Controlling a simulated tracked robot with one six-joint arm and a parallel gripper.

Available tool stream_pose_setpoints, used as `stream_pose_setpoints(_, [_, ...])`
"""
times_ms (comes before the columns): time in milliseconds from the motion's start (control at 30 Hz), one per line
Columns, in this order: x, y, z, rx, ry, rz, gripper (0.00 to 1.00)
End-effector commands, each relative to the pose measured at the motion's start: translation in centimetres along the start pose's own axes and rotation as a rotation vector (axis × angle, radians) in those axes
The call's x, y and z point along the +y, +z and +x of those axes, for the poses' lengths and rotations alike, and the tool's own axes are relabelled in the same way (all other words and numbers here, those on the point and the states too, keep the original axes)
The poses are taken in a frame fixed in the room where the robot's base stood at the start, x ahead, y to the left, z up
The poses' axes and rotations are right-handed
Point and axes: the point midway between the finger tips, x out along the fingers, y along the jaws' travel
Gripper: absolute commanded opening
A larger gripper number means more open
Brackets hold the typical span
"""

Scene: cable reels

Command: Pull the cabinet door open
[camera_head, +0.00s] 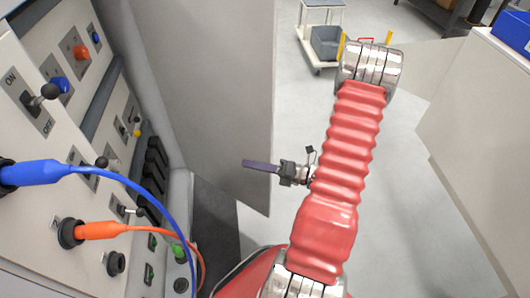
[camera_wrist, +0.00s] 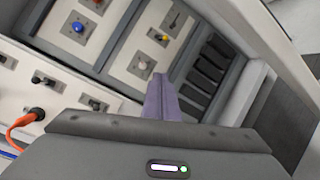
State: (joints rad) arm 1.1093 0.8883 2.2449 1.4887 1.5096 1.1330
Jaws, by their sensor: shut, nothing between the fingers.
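The cabinet (camera_head: 60,210) stands at the left in the head view, its panel of switches and plugs exposed. A plain grey door (camera_head: 205,80) stands swung out from the cabinet's far side, at a wide angle to the panel. My gripper (camera_head: 246,163) has its purple fingers shut and empty. They overlap the door's face near its free edge in the head view; I cannot tell whether they touch it. In the wrist view my gripper's fingers (camera_wrist: 160,82) point toward the cabinet's inside, with switches and dark slots (camera_wrist: 208,72) beyond. No door handle shows.
A blue cable (camera_head: 130,178) and an orange cable (camera_head: 165,230) loop out from the panel near my arm. A white cabinet (camera_head: 480,150) with a blue bin (camera_head: 514,30) stands right. A cart (camera_head: 305,45) with a grey bin is behind. Grey floor between is clear.

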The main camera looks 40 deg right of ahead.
Motion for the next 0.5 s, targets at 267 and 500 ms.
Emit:
stream_pose_setpoints(267, [-7.2,0.8,-5.1,-0.313,-0.038,0.308,0.0])
stream_pose_setpoints(500, [-10.5,0.7,-7.8,-0.467,-0.045,0.443,0.0])
